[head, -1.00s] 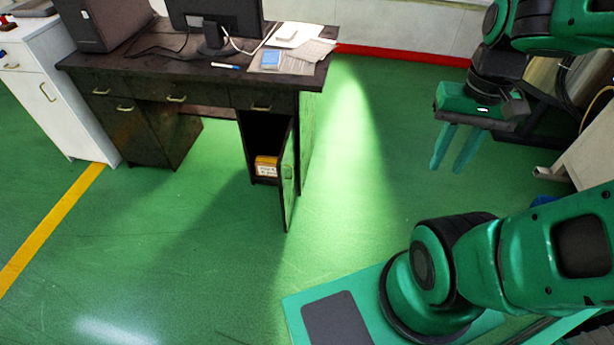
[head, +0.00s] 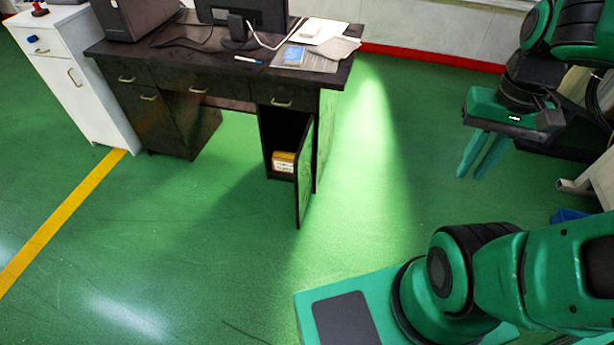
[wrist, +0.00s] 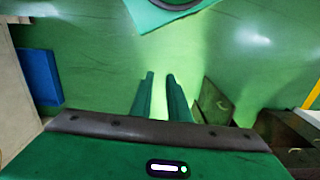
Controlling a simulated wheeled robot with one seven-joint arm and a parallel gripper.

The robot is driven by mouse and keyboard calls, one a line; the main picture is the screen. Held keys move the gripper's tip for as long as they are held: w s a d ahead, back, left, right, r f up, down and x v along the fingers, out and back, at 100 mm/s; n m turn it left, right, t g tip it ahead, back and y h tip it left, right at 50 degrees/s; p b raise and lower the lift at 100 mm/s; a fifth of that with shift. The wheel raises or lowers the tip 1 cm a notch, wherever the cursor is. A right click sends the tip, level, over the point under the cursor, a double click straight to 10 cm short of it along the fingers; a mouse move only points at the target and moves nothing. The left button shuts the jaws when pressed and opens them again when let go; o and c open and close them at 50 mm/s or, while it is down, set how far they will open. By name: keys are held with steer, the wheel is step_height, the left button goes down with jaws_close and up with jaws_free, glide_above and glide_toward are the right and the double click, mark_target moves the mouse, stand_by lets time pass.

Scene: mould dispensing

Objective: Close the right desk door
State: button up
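The dark desk (head: 180,62) stands at upper left in the head view. Its right door (head: 305,175) is swung open and sticks out toward me from the right cabinet. The cabinet is open, and a yellow-orange box (head: 284,161) shows inside. My gripper (head: 471,176) is to the right of the desk and door, in free air, with its fingers pointing down. It is empty and touches nothing. In the wrist view its two fingers (wrist: 160,76) are apart. A dark panel with a handle (wrist: 215,102) shows there at right; it looks like the open door.
A white cabinet (head: 75,90) stands left of the desk. A monitor (head: 250,14), papers (head: 320,55) and a computer case (head: 135,15) are on the desk top. A blue bin (head: 568,216) is on the floor at right. The green floor (head: 395,190) between the door and my gripper is clear.

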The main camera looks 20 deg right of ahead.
steer(key=shift+s+r, duration=0.15)
steer(key=shift+s, duration=0.2)
jaws_close()
steer(key=w+f+n+t, duration=0.1)
steer(key=w+f, duration=0.3)
steer(key=w, duration=0.6)
steer(key=n+t+y, duration=0.1)
steer(key=t+y, duration=0.2)
steer(key=t, duration=0.3)
glide_toward(299, 169)
step_height(299, 169, down, 3)
steer(key=d, duration=0.2)
steer(key=shift+w+a, duration=0.5)
steer(key=shift+a, duration=0.35)
steer(key=shift+w+a, duration=0.5)
steer(key=shift+a, duration=0.3)
